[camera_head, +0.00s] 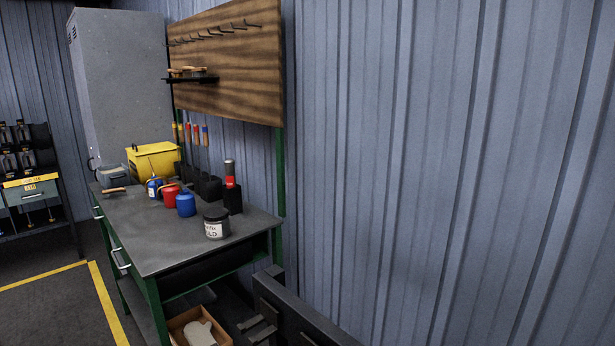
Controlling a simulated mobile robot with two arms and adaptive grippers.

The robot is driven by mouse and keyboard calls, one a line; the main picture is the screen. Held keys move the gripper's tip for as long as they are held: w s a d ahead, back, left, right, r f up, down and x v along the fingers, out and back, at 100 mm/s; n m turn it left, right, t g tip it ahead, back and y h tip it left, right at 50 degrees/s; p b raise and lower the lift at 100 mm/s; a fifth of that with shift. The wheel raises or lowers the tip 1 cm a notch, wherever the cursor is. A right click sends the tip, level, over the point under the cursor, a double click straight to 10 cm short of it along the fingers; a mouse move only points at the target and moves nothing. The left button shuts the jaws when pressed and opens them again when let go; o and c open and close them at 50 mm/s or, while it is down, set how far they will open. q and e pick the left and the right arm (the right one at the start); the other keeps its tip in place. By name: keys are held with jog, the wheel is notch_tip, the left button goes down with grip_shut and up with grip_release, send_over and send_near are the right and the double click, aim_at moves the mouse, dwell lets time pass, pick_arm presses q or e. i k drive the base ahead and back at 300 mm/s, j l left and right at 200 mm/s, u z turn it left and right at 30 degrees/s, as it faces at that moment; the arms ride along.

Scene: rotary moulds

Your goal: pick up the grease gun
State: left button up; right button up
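I cannot identify the grease gun with certainty. A red and black upright tool (230,175) stands in a black block at the back right of the workbench (155,236); it is too small to tell whether it is the grease gun. A small blue can with a thin spout (153,188), a red container (170,196) and a blue container (186,204) stand on the bench to its left. Neither of my grippers is in view.
A yellow bin (153,160) is at the back. A cardboard box (198,328) and a dark frame (300,310) are low at the front. A grey locker (120,85) stands behind. The bench's front middle is clear.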

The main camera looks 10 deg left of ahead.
aim_at(229, 164)
jog(key=j+z, duration=0.95)
jog(key=j, duration=0.25)
jog(key=k+j+z, duration=0.1)
jog(key=j+z, duration=0.4)
